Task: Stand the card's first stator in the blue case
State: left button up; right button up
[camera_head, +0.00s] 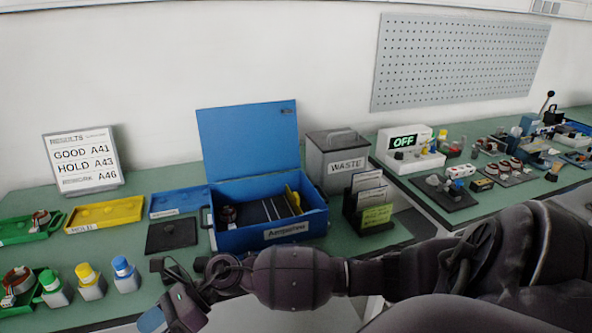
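The results card (82,159) stands at the back left and reads GOOD A41, HOLD A43 and a third line with A46. The blue case (272,236) is open, its lid (247,139) raised. Inside are dark dividers and a dark round part (228,214) at the left, possibly a stator. One copper-and-white stator (41,219) sits in a green tray, and another (17,281) sits at the front left; their tags are unreadable. My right gripper (176,293) is in front of the case, left of it; its fingers are unclear. My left gripper is out of view.
A yellow tray (104,214), a blue tray (179,201) and a black pad (171,234) lie left of the case. Capped bottles (90,281) stand in front. The waste bin (336,158) and a card holder (369,205) stand right. The right bench is crowded.

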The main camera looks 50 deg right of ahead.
jog(key=s+d+f+n+t+h, duration=0.8)
jog(key=s+d+f+n+h, duration=0.6)
jog(key=s+n, duration=0.5)
notch_tip(320, 180, down, 2)
jog(key=d+n, duration=0.2)
jog(key=n, duration=0.3)
jog(key=shift+d+f+t, duration=0.15)
jog(key=shift+d+t, duration=0.25)
jog(key=shift+s, duration=0.1)
